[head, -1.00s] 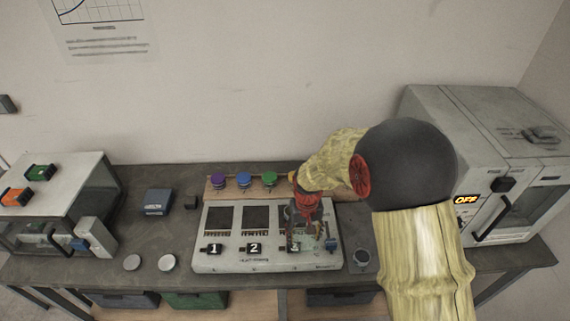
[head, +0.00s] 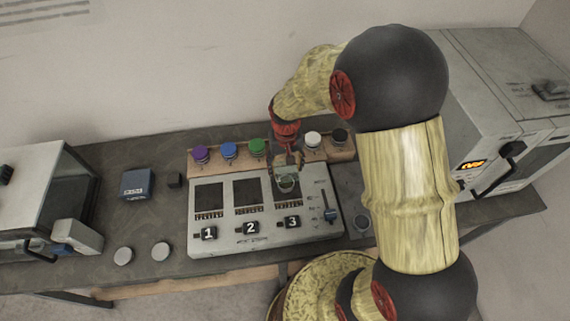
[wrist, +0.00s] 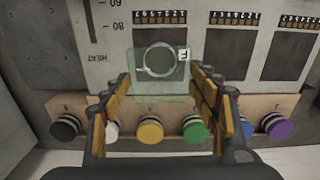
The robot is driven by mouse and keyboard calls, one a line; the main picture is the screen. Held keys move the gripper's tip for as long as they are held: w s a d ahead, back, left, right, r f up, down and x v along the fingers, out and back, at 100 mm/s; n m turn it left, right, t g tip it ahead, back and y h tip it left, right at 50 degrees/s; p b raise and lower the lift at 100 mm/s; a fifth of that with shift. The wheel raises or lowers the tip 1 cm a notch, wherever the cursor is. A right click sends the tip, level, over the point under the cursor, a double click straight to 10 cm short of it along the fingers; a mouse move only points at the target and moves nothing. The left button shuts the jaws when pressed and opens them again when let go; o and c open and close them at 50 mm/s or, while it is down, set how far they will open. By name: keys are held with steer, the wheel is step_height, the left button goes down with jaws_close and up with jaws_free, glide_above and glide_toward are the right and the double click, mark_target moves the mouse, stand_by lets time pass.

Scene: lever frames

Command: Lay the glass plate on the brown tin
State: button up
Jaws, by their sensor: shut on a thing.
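My gripper (wrist: 163,78) is shut on the glass plate (wrist: 178,84), a clear, slightly green rectangle with a small white lettered label. The plate is between the two fingers, above panel 3 of the white device. In the head view my gripper (head: 288,162) is over the back part of panel 3. A round ring (wrist: 158,60) shows at or through the glass; I cannot tell whether it is part of the plate or a vessel beneath. I cannot make out a brown tin for certain in either view.
The white device (head: 262,236) has three dark panels and a slider at right. Behind it is a wooden rack (wrist: 103,103) of bottles with coloured caps. Two round lids (head: 160,251) lie left. An oven (head: 500,100) flanks the right.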

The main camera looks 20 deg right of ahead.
steer(key=shift+f+b, duration=1.45)
steer(key=shift+f, duration=0.9)
steer(key=shift+f, duration=0.65)
stand_by(0.3)
steer(key=o, duration=1.3)
steer(key=shift+s, duration=0.1)
steer(key=shift+r+p, duration=2.5)
steer(key=shift+r, duration=1)
